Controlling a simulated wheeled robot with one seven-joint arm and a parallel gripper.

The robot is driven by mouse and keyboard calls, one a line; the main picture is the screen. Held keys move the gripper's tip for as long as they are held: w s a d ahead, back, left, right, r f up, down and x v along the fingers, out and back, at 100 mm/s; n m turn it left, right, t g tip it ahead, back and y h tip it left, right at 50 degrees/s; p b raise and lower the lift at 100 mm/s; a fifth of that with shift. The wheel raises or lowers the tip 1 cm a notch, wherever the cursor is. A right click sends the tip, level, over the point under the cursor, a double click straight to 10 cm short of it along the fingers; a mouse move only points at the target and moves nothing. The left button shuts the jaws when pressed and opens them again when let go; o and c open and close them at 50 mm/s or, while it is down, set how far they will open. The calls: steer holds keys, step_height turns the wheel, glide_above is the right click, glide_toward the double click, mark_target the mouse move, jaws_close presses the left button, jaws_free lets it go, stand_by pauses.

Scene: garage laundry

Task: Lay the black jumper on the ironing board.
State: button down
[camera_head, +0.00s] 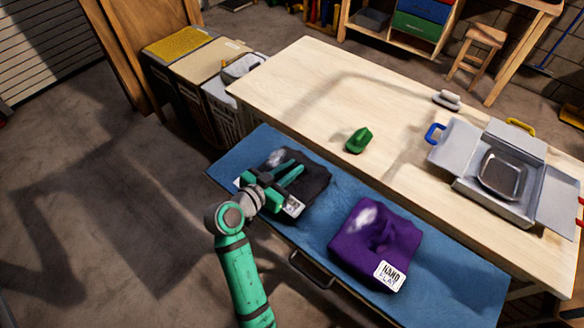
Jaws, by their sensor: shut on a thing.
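The black jumper (314,184) is a dark, crumpled bundle at the left part of a blue padded surface (455,275), with a white label (293,206) at its front edge. My green gripper (289,174) reaches over it from the lower left and is shut on it. The fingers hide part of the jumper, and I cannot tell whether it is lifted off the blue surface. A purple jumper (365,238) with a white label (390,275) lies on the same surface to the right. The blue surface appears to be the ironing board, along the front of a wooden table.
The pale wooden table (330,85) holds a green object (359,140), a small grey-white object (447,99) and an open grey box (500,205) with a metal tray inside. Bins (205,65) stand at the left. A dark handle (312,272) sticks out in front.

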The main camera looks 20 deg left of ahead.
steer(key=shift+s+f, duration=0.1)
steer(key=c, duration=1.7)
jaws_free()
steer(key=shift+f, duration=0.1)
steer(key=shift+s+a+r, duration=0.1)
steer(key=shift+s+r, duration=0.1)
steer(key=shift+r, duration=0.05)
steer(key=v, duration=1.1)
steer(key=shift+s+r, duration=0.15)
steer(key=shift+s, duration=0.1)
